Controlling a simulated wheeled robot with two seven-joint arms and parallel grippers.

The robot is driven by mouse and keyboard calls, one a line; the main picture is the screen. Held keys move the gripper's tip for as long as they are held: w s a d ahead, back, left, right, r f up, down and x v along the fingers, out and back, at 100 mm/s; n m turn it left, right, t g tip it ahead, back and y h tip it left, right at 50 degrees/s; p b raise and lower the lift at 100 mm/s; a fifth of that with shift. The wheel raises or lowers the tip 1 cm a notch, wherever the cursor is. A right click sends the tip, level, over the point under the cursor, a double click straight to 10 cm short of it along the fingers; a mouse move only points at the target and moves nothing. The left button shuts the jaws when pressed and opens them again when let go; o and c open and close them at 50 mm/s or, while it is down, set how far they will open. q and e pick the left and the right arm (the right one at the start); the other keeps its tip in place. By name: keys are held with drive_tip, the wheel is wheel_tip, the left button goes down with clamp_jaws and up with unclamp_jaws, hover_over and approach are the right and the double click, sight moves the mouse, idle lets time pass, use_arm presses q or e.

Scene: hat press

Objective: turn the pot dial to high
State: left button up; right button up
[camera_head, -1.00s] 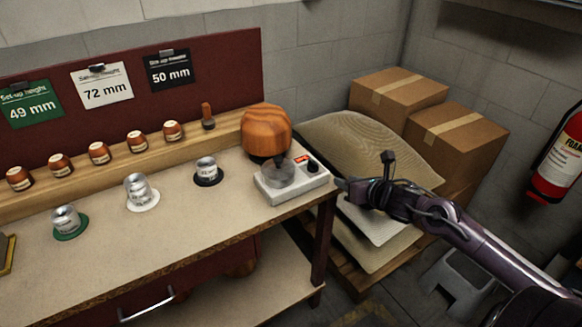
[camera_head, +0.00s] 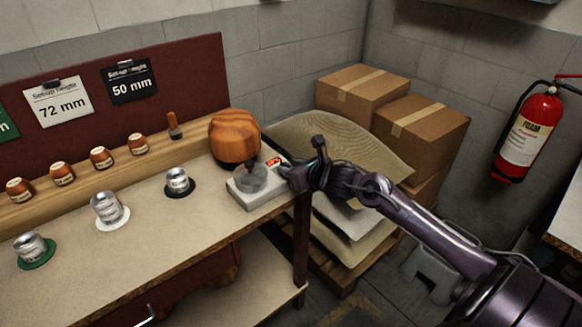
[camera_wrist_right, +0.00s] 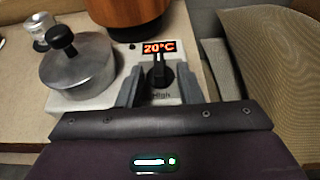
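A white hot-plate base (camera_head: 262,196) stands at the bench's right end with a small lidded metal pot (camera_head: 250,179) on it. In the right wrist view the pot (camera_wrist_right: 80,70) has a black lid knob. The base's red display (camera_wrist_right: 158,47) reads 20°C. The black dial (camera_wrist_right: 158,75) is below the display, with the word "High" printed just under it. My right gripper (camera_wrist_right: 160,88) is open, one finger on each side of the dial, with a gap apparently showing. In the head view my right gripper (camera_head: 288,172) hides the dial. My left gripper is out of view.
A large wooden block (camera_head: 235,138) stands right behind the base. Metal weights on coloured discs, such as one on black (camera_head: 178,181), line the bench to the left. Sacks (camera_head: 345,145) and cardboard boxes (camera_head: 425,130) are stacked beyond the bench's right edge.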

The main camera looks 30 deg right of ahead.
drive_tip(key=shift+w+f, duration=0.1)
drive_tip(key=shift+w, duration=0.05)
clamp_jaws()
drive_tip(key=shift+a, duration=0.1)
